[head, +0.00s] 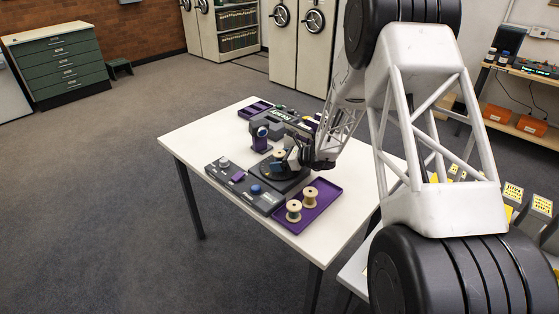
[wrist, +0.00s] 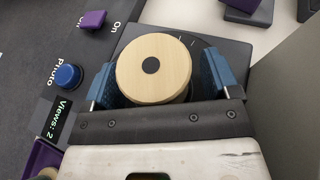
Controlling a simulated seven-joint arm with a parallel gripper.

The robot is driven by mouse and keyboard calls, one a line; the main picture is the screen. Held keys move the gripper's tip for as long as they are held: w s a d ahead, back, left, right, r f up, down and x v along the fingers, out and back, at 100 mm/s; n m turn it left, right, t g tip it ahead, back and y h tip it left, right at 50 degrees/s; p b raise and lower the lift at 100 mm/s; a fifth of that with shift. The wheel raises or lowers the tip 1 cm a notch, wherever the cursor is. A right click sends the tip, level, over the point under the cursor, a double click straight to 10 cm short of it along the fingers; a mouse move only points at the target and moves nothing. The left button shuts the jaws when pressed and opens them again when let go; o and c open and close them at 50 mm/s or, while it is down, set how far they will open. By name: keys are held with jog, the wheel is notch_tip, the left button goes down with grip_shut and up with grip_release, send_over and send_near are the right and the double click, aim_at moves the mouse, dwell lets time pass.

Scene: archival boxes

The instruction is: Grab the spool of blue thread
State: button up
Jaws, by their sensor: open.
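A wooden spool (wrist: 154,67) stands upright on a dark turntable, seen from above in the wrist view. Its pale round top with a dark centre hole hides its thread, so I cannot tell the colour there. My gripper (wrist: 156,72) is open, with one blue finger on each side of this spool; I cannot tell whether they touch it. In the head view the spool (head: 279,155) shows small beside my gripper (head: 287,160), partly covered. Two more wooden spools (head: 293,210) (head: 309,196) stand in a purple tray (head: 322,193), with pale-looking thread.
A grey control panel (head: 244,187) with a blue knob (wrist: 68,76), a purple switch (wrist: 92,20) and a small display (wrist: 59,118) lies left of the turntable. A dark upright device (head: 261,134) stands behind. The white table's (head: 200,140) left side is clear.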

aim_at(279, 153)
jog(key=c, duration=1.1)
jog(key=shift+o, duration=0.2)
jog(key=shift+r, duration=0.15)
jog(key=shift+r, duration=1.4)
jog(key=shift+s+r, duration=0.25)
jog(key=s+d+r, duration=0.1)
jog(key=s+d, duration=0.1)
jog(key=s, duration=1.3)
jog(key=shift+s+d+r, duration=0.15)
jog(key=shift+d+r, duration=0.05)
jog(key=shift+d, duration=0.1)
